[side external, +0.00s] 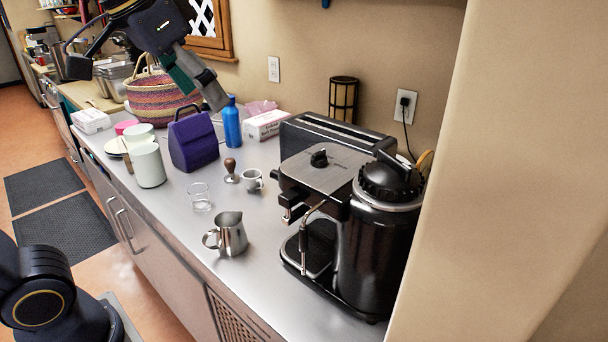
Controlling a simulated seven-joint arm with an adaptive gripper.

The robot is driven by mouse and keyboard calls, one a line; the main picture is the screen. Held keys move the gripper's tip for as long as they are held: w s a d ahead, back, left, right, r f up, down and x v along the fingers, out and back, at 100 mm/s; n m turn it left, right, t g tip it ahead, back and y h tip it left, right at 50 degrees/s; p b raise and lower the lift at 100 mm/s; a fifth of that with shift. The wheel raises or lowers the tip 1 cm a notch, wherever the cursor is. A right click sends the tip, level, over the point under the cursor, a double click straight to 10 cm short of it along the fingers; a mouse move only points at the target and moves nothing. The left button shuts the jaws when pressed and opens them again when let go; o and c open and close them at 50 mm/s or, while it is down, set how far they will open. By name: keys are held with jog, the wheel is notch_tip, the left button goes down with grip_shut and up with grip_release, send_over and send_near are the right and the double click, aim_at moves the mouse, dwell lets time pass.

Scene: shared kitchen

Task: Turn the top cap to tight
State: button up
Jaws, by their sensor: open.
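The top cap (390,181) is a black, ribbed round knob on top of the boiler cylinder of the espresso machine (378,250), at the right of the side external view. It looks seated on the cylinder; how tight it is cannot be told. A smaller black knob (319,158) sits on the machine's flat metal top. My gripper (204,88) is at the upper left, above the counter near the blue bottle, far to the left of the cap. It is open with nothing seen in it. Its fingers partly overlap in this view.
A toaster (340,136) stands close behind the machine. A steel pitcher (229,235), glass (200,197), tamper (231,172) and small cup (252,180) stand left of it. The wall is close at right.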

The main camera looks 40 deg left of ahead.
jog(key=shift+o, duration=0.9)
jog(key=w+d+r+m, duration=0.1)
jog(key=w+d+r, duration=0.4)
jog(key=w+r, duration=0.1)
jog(key=shift+d+m+h, duration=0.25)
jog(key=shift+m+h, duration=0.05)
jog(key=shift+h, duration=0.1)
jog(key=m+g+h, duration=0.1)
jog(key=m+g, duration=0.1)
send_over(393, 158)
jog(key=s+a, duration=0.2)
jog(key=s, duration=0.4)
notch_tip(393, 158, down, 2)
jog(key=x, duration=1.6)
jog(key=shift+w+a+f, duration=0.1)
jog(key=shift+w+a, duration=0.15)
jog(key=shift+w, duration=0.2)
jog(key=shift+c, duration=0.4)
jog(key=c, duration=0.9)
